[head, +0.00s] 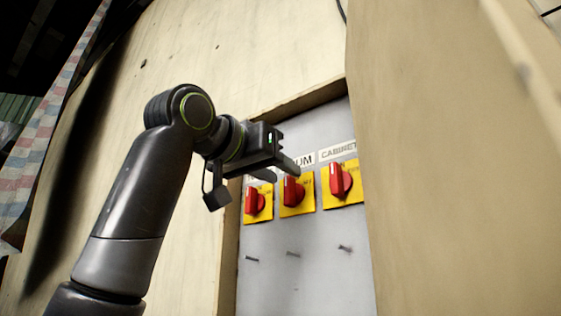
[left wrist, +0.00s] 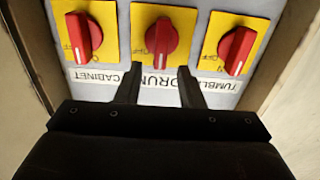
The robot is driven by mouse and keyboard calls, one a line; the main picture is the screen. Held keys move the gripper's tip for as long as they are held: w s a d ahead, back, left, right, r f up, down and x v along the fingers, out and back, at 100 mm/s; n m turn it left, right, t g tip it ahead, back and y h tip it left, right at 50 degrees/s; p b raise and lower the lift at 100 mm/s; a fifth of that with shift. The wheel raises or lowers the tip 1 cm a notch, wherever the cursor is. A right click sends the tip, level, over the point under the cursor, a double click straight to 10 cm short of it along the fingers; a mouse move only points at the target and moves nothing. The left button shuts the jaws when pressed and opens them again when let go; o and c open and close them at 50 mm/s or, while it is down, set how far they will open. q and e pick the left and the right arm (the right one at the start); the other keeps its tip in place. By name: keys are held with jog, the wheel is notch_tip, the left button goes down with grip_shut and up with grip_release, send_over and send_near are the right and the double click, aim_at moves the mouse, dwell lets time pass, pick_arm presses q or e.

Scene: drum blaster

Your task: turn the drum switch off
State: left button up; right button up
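The drum switch is the middle one of three, a red knob (head: 293,191) on a yellow plate under a label partly hidden by my gripper. In the left wrist view, which is upside down, the drum knob (left wrist: 162,38) sits above the label DRUM, turned a little off vertical. My left gripper (head: 281,172) is in front of the panel, just above the drum switch. In the left wrist view its fingers (left wrist: 157,73) are apart with nothing between them, and the knob lies beyond their tips. No contact shows. My right gripper is in neither view.
The cabinet switch (head: 340,180) is to the right and the tumbler switch (head: 255,202) to the left, both close by. The grey panel (head: 300,280) is recessed in a wooden frame, with a wooden board (head: 450,180) standing out on the right.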

pick_arm(q)
jog(key=shift+w+d, duration=0.45)
jog(key=shift+w, duration=0.1)
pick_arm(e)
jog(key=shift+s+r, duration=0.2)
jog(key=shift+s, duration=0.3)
pick_arm(q)
jog(key=shift+s+a, duration=0.1)
grip_shut()
